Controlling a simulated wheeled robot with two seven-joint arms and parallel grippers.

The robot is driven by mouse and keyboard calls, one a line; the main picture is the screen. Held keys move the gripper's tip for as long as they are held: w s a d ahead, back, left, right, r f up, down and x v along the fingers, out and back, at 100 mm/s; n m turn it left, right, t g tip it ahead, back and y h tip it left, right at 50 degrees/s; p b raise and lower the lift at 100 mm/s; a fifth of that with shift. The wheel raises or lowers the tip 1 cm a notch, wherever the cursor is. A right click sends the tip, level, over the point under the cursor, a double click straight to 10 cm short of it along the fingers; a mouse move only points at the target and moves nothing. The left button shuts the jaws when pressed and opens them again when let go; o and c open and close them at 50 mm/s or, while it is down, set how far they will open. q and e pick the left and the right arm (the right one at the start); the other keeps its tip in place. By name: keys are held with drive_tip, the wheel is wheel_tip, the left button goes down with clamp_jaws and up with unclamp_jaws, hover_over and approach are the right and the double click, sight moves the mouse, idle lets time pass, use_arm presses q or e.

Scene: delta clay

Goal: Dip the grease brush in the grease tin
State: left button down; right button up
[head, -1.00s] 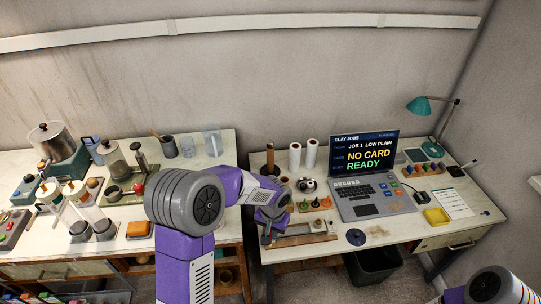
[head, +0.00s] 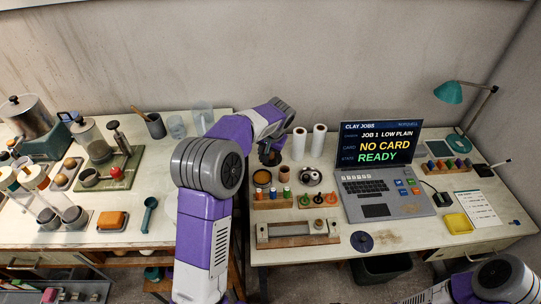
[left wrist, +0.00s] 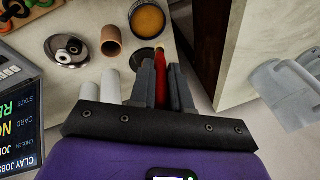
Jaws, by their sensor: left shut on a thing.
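My left gripper (left wrist: 162,88) is shut on the red handle of the grease brush (left wrist: 161,72). In the head view the left gripper (head: 270,156) is over the back left of the right-hand table; the brush cannot be made out there. The grease tin (left wrist: 148,18), round, open and amber inside, lies beyond the fingertips in the left wrist view. It also stands just in front of the gripper in the head view (head: 262,178). My right gripper is out of view.
A wooden rack (head: 272,202) is in front. The laptop (head: 380,190) is farther right. A gap separates the two tables.

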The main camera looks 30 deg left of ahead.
use_arm(q)
drive_tip(key=shift+w+f+b, duration=0.25)
drive_tip(key=shift+f, duration=0.3)
drive_tip(key=shift+w+f+b, duration=0.2)
drive_tip(key=shift+f, duration=0.35)
drive_tip(key=shift+s+f, duration=0.1)
drive_tip(key=shift+s, duration=0.05)
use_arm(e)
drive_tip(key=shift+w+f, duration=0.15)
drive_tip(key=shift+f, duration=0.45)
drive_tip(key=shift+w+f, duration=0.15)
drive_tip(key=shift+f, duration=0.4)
use_arm(q)
wheel_tip(320, 180, down, 6)
drive_tip(key=b, duration=0.5)
drive_tip(key=shift+r, duration=0.2)
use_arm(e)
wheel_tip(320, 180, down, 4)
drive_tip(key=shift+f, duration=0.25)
use_arm(q)
drive_tip(key=shift+f+b, duration=0.35)
drive_tip(key=shift+f, duration=0.25)
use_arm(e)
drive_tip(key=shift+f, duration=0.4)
use_arm(q)
drive_tip(key=shift+f, duration=0.1)
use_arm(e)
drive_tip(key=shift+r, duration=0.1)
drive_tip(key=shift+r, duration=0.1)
